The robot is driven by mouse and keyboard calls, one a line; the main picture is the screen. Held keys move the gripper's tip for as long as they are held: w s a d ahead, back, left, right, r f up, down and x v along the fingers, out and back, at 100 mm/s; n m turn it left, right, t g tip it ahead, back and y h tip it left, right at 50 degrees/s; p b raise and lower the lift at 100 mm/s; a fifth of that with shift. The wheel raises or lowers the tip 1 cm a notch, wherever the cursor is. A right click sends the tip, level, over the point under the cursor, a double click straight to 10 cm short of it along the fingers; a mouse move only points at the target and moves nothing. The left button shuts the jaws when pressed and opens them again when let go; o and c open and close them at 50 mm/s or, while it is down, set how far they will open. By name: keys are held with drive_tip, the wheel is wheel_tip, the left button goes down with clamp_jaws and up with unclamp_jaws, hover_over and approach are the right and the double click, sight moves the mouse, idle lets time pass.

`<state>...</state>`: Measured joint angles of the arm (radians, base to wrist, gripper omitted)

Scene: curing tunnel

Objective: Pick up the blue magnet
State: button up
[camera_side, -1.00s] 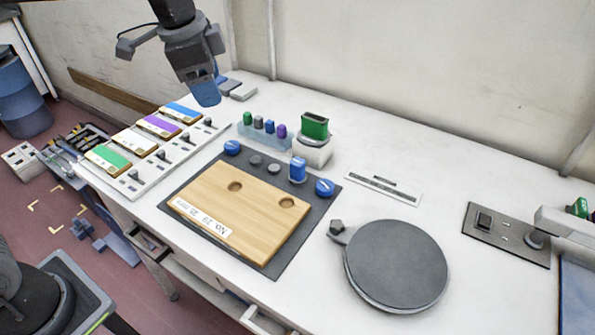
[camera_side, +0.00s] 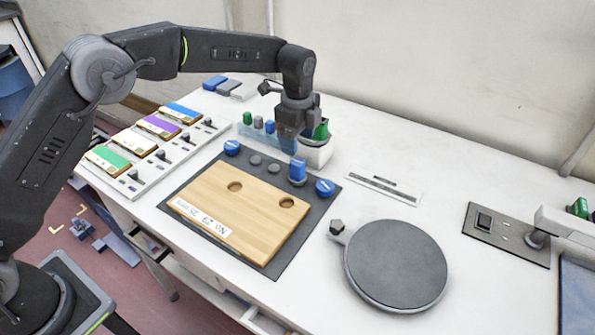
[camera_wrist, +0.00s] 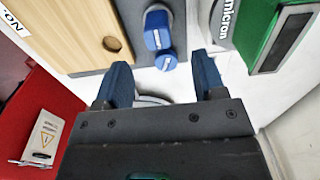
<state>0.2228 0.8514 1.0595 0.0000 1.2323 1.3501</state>
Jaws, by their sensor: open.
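Several blue pieces lie on the dark mat (camera_side: 273,266), and I cannot tell for certain which is the blue magnet. A taller blue piece (camera_side: 297,170) stands at the right rear of the wooden board, and low round blue pieces are at the mat's rear left (camera_side: 232,147) and right corner (camera_side: 325,187). My gripper (camera_side: 288,150) is open and points down just behind the taller piece. In the wrist view, blue pieces (camera_wrist: 157,32) show ahead of the open fingers (camera_wrist: 160,78), with nothing between the fingertips.
The wooden board (camera_side: 240,208) with two holes lies on the mat. A green device (camera_side: 321,130) in a white block stands close beside my gripper. Small coloured pieces (camera_side: 247,118) stand behind the mat. A round grey plate (camera_side: 396,265) is at the right. Bare tabletop lies between.

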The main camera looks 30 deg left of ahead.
sight(298, 161)
wheel_tip(298, 161, down, 9)
drive_tip(key=shift+s+d+r, duration=0.1)
drive_tip(key=shift+s+r, duration=0.05)
idle(0.4)
drive_tip(key=c, duration=1.1)
